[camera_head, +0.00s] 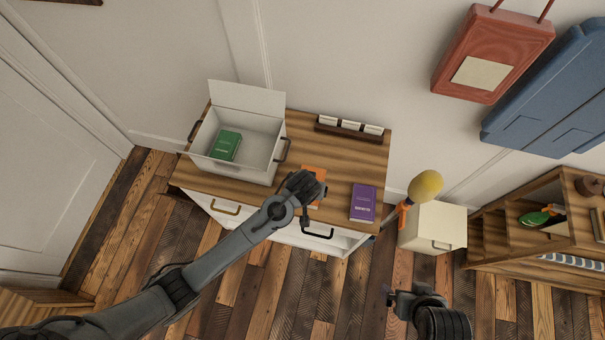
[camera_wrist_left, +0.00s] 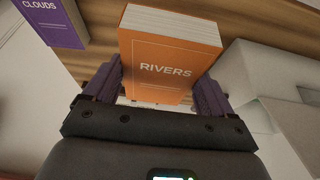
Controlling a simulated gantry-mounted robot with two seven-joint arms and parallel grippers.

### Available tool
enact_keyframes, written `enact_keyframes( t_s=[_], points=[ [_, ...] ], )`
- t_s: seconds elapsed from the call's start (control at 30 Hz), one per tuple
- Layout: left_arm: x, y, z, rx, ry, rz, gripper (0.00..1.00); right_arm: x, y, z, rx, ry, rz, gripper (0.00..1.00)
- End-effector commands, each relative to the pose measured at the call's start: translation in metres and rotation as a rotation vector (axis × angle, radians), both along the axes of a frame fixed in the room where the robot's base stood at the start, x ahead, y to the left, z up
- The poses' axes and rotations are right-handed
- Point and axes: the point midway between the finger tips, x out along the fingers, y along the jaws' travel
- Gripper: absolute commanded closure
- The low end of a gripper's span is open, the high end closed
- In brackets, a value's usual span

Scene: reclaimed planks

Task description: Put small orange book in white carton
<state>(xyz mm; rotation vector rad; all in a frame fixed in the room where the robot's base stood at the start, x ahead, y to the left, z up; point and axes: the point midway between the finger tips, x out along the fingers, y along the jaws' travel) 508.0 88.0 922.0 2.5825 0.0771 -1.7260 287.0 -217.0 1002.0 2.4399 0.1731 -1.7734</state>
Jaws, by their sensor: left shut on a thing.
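The small orange book (camera_head: 313,172) is by the front of the wooden dresser top, mostly hidden under my left gripper (camera_head: 306,190) in the head view. In the left wrist view the book (camera_wrist_left: 168,55), lettered "RIVERS", sits between the two fingers of my left gripper (camera_wrist_left: 157,95), which is shut on it. I cannot tell whether it still touches the dresser top. The white carton (camera_head: 261,155) stands open to the left, its flap raised at the back, with a green book (camera_head: 226,145) inside. My right gripper (camera_head: 402,298) is low in front, away from the dresser; its jaws are unclear.
A purple book (camera_head: 363,203) lies to the right on the dresser top (camera_head: 335,160). A dark holder with white blocks (camera_head: 349,127) is at the back. A cream box (camera_head: 435,228) and a yellow-headed thing (camera_head: 425,186) are right of the dresser.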

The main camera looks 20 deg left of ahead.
Motion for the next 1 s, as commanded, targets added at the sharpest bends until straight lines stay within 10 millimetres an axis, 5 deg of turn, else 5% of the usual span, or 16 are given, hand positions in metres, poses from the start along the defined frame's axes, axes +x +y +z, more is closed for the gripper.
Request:
enact_keyframes(
  t_s=[0.2, 0.37, 0.57, 0.7, 0.9, 1.0],
  points=[
    [-0.007, -0.014, 0.014, 0.000, -0.003, 0.001, 0.52, 0.000, 0.000, 0.000, -0.001, 0.001, 0.001, 0.00],
    [0.011, -0.009, 0.036, -0.002, -0.006, 0.047, 0.52, -0.001, -0.001, 0.000, -0.004, 0.001, 0.003, 0.00],
    [0.049, 0.029, 0.087, -0.003, -0.006, 0.146, 0.52, -0.001, -0.002, 0.000, -0.010, 0.003, 0.006, 0.00],
    [0.063, 0.073, 0.122, -0.004, -0.004, 0.159, 0.52, -0.001, -0.002, 0.000, -0.010, 0.002, 0.006, 0.00],
    [0.057, 0.118, 0.143, -0.005, 0.001, 0.072, 0.52, -0.001, -0.002, 0.000, -0.009, 0.002, 0.006, 0.00],
    [0.050, 0.121, 0.143, -0.006, 0.002, -0.021, 0.52, -0.001, -0.002, 0.000, -0.007, 0.002, 0.004, 0.00]
  ],
)
